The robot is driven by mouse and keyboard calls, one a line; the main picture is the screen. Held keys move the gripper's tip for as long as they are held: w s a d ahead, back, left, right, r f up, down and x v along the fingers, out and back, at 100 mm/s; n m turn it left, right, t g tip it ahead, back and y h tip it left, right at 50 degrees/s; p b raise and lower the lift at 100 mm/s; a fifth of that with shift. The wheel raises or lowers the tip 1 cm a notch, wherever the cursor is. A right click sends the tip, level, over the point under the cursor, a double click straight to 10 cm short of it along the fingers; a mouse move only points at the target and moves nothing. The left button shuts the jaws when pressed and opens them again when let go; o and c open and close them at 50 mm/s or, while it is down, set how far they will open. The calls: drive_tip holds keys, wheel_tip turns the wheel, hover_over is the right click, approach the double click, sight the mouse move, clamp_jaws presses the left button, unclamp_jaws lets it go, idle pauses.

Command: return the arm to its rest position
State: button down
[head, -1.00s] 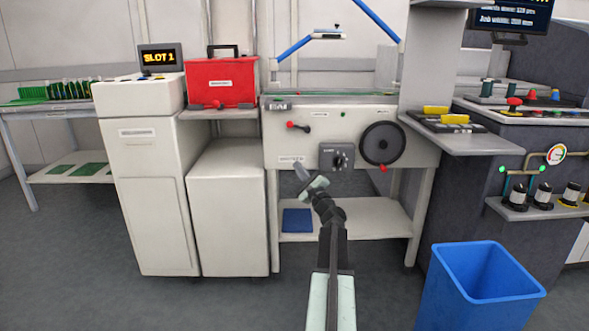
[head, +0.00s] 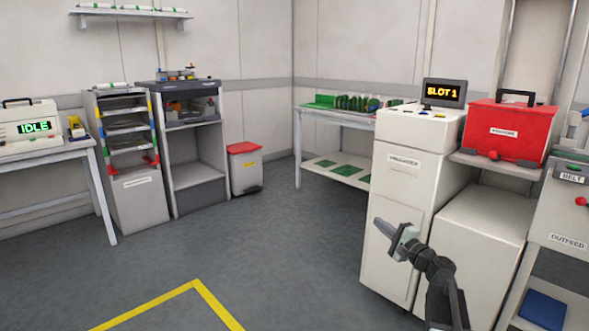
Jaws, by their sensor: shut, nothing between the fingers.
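My arm reaches up from the bottom right of the head view, dark with a pale grey gripper body. My gripper (head: 379,229) is shut and empty. In the picture it lies over the lower front of the white cabinet (head: 386,200) with the "SLOT 1" display (head: 443,94). The gap between gripper and cabinet cannot be told. My arm's lower end is cut off by the picture's edge.
A red box (head: 507,130) sits on a shelf at the right. A bench with green boards (head: 335,118) stands behind. Shelving (head: 190,150), a white bin (head: 245,170) and an "IDLE" machine (head: 32,127) stand left. Open floor with a yellow line (head: 150,302) lies at the front left.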

drive_tip(key=s+a+f+n+g+y+p, duration=0.1)
drive_tip(key=s+a+f+n+g, duration=0.15)
drive_tip(key=a, duration=0.45)
drive_tip(key=s+a+f+n+g+y+p, duration=0.1)
drive_tip(key=s+a+f+n+g, duration=0.15)
drive_tip(key=a, duration=0.55)
drive_tip(key=s+a+f+n+g+p, duration=0.1)
drive_tip(key=s+a+f+n+g, duration=0.15)
drive_tip(key=a, duration=0.45)
drive_tip(key=s+a+f+n+g+h, duration=0.2)
drive_tip(key=s+a+f+n+g, duration=0.3)
drive_tip(key=s+f, duration=0.2)
drive_tip(key=s+d+f+n+g+h, duration=0.35)
drive_tip(key=s+d+f+h, duration=0.35)
drive_tip(key=s+d, duration=0.4)
wheel_tip(320, 180, up, 38)
drive_tip(key=s+d+g+h+p, duration=0.1)
drive_tip(key=p, duration=3.7)
drive_tip(key=shift+s+p, duration=0.2)
drive_tip(key=shift+p, duration=0.15)
drive_tip(key=shift+d+r, duration=0.1)
drive_tip(key=shift+d, duration=0.05)
